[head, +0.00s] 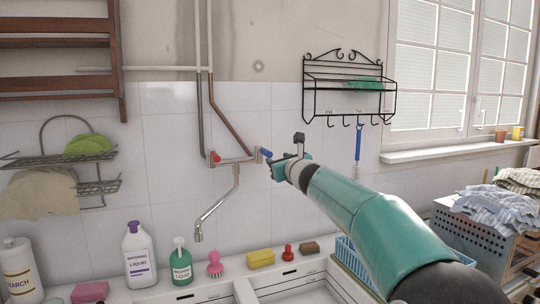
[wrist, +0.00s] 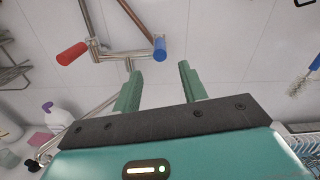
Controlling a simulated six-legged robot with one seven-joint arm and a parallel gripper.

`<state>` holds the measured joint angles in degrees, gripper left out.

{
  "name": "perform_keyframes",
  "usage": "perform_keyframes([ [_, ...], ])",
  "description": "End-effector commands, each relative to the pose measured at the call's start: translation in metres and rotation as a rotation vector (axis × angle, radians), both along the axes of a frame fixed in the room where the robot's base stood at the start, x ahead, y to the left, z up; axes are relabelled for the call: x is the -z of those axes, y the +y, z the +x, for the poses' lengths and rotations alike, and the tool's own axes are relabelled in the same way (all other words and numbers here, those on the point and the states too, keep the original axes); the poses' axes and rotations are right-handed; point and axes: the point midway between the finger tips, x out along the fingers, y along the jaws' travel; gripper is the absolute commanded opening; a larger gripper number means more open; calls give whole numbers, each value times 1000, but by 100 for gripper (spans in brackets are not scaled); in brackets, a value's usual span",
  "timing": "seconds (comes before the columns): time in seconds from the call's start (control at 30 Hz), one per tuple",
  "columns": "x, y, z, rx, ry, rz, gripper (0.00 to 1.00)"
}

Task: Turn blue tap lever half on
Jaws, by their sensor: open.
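The blue tap lever (head: 265,153) is on the right end of the wall-mounted tap (head: 236,161). A red tap lever (head: 214,156) is on its left end. In the wrist view the blue lever (wrist: 160,48) points out from the tap bar, just beyond and between the two fingertips, and the red lever (wrist: 72,53) is to the left. My gripper (head: 272,162) is beside the blue lever in the head view. In the wrist view my gripper (wrist: 159,68) has its fingers apart with nothing between them. The spout (head: 215,205) hangs down below the tap.
A black wire rack (head: 345,88) with hooks and a hanging blue-handled brush (head: 358,145) is on the wall to the right. Several bottles, including a white one (head: 138,255), and sponges stand along the sink's back edge. Pipes (head: 230,115) run up above the tap.

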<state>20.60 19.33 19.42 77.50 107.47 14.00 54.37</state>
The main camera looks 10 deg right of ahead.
Motion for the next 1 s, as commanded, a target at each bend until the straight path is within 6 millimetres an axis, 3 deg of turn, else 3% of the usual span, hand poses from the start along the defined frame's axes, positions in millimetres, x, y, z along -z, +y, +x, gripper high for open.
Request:
perform_keyframes([
  [0.2,2,7,38,-1,-1,-1,42],
  [0.5,1,11,76,0,-2,-2,42],
  [0.7,0,13,89,1,-2,-3,42],
  [1.0,0,14,91,0,-1,-2,42],
])
